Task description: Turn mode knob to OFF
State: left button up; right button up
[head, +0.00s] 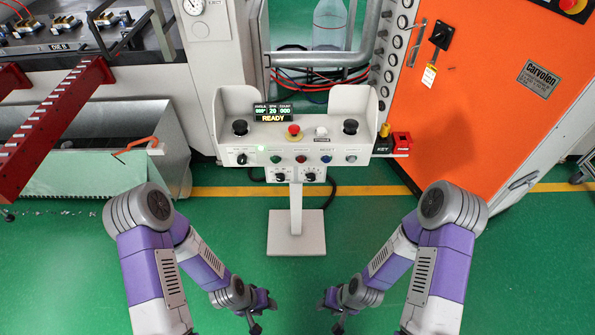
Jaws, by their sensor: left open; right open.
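A white control console (228,103) stands on a pedestal in the middle of the head view. Its front face has a black selector knob (242,158) at the left end and two more black knobs, one lower left (280,177) and one lower right (310,177). The labels are too small to tell which is the mode knob or where each points. My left gripper (260,313) and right gripper (332,311) are open and apart from the console, low in the view on either side of the pedestal's line.
The console also carries a red mushroom button (293,131), two large black buttons and several small coloured ones. A red lockout piece (401,141) sits at its right. The pedestal base (296,240) stands on green floor. An orange cabinet (490,90) is at right, red rails (55,115) at left.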

aim_at(240, 159)
jog(key=z, duration=0.05)
jog(key=k, duration=1.05)
jog(key=u, duration=0.95)
jog(key=i, duration=1.05)
jog(key=z, duration=0.45)
jog(key=i, duration=0.65)
jog(key=z, duration=0.45)
